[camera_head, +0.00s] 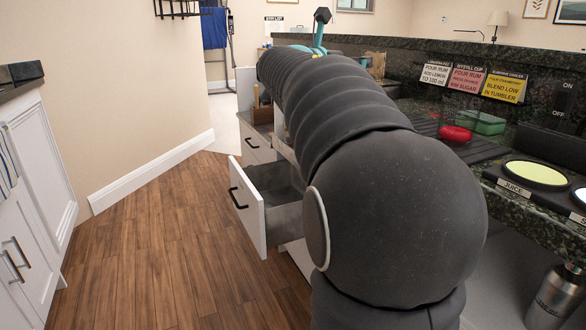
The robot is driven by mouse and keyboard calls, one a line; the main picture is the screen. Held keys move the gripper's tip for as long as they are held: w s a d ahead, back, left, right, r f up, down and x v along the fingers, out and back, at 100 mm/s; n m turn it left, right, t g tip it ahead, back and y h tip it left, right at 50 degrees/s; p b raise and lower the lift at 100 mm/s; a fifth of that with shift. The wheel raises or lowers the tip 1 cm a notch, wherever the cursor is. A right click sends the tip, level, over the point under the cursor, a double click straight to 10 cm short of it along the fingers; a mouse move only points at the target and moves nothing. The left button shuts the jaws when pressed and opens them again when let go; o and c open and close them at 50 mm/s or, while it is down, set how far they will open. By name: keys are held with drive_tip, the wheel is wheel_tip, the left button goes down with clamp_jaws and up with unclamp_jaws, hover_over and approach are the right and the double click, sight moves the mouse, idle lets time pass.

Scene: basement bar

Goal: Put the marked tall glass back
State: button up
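I cannot make out a marked tall glass in this view. My dark ribbed arm fills the middle of the picture and reaches away over the counter's edge. It hides much of the counter, and my gripper does not show beyond it. A drawer (248,212) with a white front and black handle stands pulled out to the left of my arm. The part of its inside that shows looks empty, and the rest is behind my arm.
The dark stone counter (505,210) holds a red round thing (455,133), a green box (482,123) and a juice-labelled pad (535,174). Recipe cards (468,80) stand behind. A metal bottle (553,298) stands below at right. The wooden floor (165,255) at left is clear.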

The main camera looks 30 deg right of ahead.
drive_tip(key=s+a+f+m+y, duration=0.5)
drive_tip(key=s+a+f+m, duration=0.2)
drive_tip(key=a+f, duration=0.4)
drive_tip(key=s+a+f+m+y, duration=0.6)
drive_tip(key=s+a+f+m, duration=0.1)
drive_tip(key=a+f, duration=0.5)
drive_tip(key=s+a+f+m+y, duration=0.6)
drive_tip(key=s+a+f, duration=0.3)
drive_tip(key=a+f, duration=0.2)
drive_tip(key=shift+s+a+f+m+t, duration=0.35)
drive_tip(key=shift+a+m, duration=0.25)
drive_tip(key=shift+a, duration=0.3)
